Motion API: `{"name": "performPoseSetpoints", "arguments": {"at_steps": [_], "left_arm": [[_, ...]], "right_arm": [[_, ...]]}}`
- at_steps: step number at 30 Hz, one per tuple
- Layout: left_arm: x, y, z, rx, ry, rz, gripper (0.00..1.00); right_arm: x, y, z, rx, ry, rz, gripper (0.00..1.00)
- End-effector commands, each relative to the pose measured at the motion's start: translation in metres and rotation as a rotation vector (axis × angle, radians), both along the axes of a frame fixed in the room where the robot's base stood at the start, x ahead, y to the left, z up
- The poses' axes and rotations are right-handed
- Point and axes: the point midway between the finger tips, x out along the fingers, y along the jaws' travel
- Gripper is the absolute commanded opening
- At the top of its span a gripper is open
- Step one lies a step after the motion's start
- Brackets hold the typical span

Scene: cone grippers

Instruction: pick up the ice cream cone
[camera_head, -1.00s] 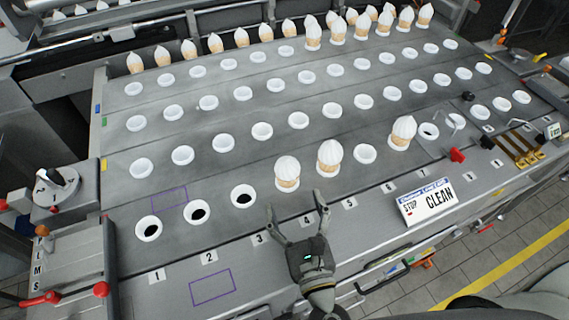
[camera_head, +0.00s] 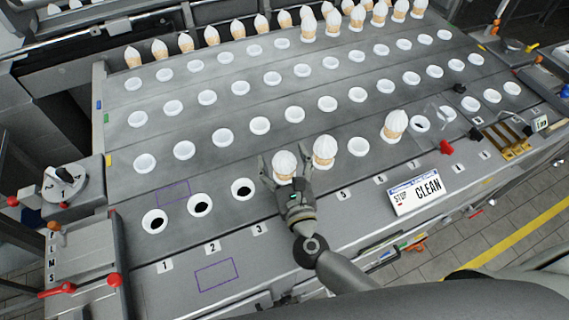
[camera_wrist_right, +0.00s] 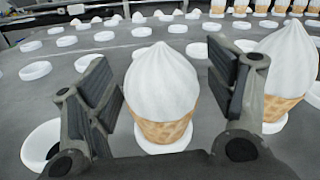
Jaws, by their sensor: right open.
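An ice cream cone (camera_head: 285,163) with a white swirl top stands upright in a white-rimmed holder in the front row, above the 4 label. My right gripper (camera_head: 285,172) is open, with one finger on each side of this cone. In the right wrist view the cone (camera_wrist_right: 162,90) stands between the two open fingers (camera_wrist_right: 160,105), with its white swirl and waffle base in sight. A second cone (camera_head: 324,150) stands just right, and also shows in the right wrist view (camera_wrist_right: 285,75). My left gripper is not in view.
Three empty dark holes (camera_head: 199,205) are at the left of the front row. Another cone (camera_head: 394,126) stands farther right, past an empty white ring (camera_head: 358,146). Several cones line the back. A CLEAN sign (camera_head: 416,192) stands at the front edge.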

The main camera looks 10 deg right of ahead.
Motion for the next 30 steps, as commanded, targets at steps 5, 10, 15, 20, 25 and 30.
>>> {"name": "performPoseSetpoints", "arguments": {"at_steps": [5, 10, 15, 20, 25, 30], "left_arm": [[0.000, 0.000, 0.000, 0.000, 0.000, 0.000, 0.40], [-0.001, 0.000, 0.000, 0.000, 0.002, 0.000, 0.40], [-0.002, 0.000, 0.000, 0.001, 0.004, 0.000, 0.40], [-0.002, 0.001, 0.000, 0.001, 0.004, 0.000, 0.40], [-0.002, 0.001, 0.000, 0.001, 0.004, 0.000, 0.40], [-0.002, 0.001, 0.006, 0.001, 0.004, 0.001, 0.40]], "right_arm": [[0.001, 0.000, -0.001, 0.001, 0.000, 0.001, 0.77], [0.001, 0.000, 0.000, 0.001, 0.000, 0.001, 0.64], [0.001, 0.000, 0.000, 0.001, 0.000, 0.001, 0.42], [0.001, 0.001, 0.000, 0.001, -0.001, 0.001, 0.39], [0.001, 0.001, 0.001, 0.001, -0.001, 0.001, 0.39], [0.001, 0.001, 0.018, 0.005, -0.001, -0.001, 0.39]]}}
